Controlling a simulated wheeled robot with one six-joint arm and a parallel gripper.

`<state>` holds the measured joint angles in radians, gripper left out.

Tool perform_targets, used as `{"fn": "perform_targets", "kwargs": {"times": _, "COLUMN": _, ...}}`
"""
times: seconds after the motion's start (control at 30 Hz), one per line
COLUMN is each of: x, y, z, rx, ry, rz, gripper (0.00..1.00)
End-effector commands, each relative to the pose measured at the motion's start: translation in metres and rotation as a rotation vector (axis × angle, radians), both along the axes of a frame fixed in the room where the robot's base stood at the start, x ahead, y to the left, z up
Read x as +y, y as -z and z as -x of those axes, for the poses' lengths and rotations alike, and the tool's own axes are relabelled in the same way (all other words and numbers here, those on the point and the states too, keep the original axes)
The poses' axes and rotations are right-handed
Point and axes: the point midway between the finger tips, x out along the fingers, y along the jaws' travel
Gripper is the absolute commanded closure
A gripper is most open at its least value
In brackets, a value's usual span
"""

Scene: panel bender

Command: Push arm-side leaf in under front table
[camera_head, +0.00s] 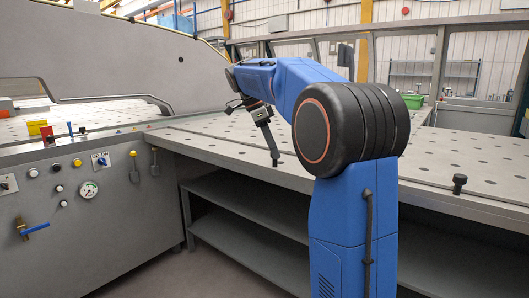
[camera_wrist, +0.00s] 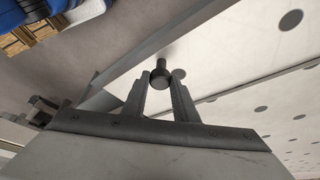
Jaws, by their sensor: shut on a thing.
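The front table (camera_head: 400,150) is a pale top with rows of round holes; its surface also fills the right of the wrist view (camera_wrist: 270,65). A narrow grey strip (camera_head: 230,148) runs along its near edge, set off by a dark seam; I take it as the leaf, but its ends are not clear. My gripper (camera_head: 275,160) points down over this strip. In the wrist view my gripper (camera_wrist: 163,76) has its two fingers closed around a small dark knob (camera_wrist: 160,75) at the table edge.
Another black knob (camera_head: 459,184) stands on the near edge at the right. Open shelves (camera_head: 245,215) lie under the table. A control panel (camera_head: 75,190) with a gauge, buttons and a blue lever is at the left. A green bin (camera_head: 412,101) stands behind my arm.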

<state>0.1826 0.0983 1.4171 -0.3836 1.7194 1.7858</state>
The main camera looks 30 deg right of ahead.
Motion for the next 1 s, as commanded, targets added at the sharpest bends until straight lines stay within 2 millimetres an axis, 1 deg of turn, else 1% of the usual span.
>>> {"fn": "perform_targets", "kwargs": {"times": 0.03, "x": -0.015, "y": 0.000, "z": -0.005, "rx": -0.002, "ry": 0.006, "rz": 0.001, "gripper": 1.00}}
{"fn": "perform_targets", "kwargs": {"times": 0.2, "x": -0.057, "y": 0.000, "z": -0.020, "rx": -0.002, "ry": 0.005, "rz": 0.001, "gripper": 1.00}}
{"fn": "perform_targets", "kwargs": {"times": 0.3, "x": -0.079, "y": 0.000, "z": -0.029, "rx": -0.002, "ry": 0.003, "rz": 0.001, "gripper": 1.00}}
{"fn": "perform_targets", "kwargs": {"times": 0.43, "x": -0.100, "y": 0.000, "z": -0.036, "rx": -0.003, "ry": 0.002, "rz": 0.001, "gripper": 1.00}}
{"fn": "perform_targets", "kwargs": {"times": 0.5, "x": -0.108, "y": 0.000, "z": -0.040, "rx": -0.002, "ry": 0.001, "rz": 0.001, "gripper": 1.00}}
{"fn": "perform_targets", "kwargs": {"times": 0.63, "x": -0.118, "y": 0.000, "z": -0.043, "rx": -0.002, "ry": 0.000, "rz": 0.001, "gripper": 1.00}}
{"fn": "perform_targets", "kwargs": {"times": 1.0, "x": -0.122, "y": -0.001, "z": -0.045, "rx": -0.006, "ry": -0.001, "rz": 0.005, "gripper": 1.00}}
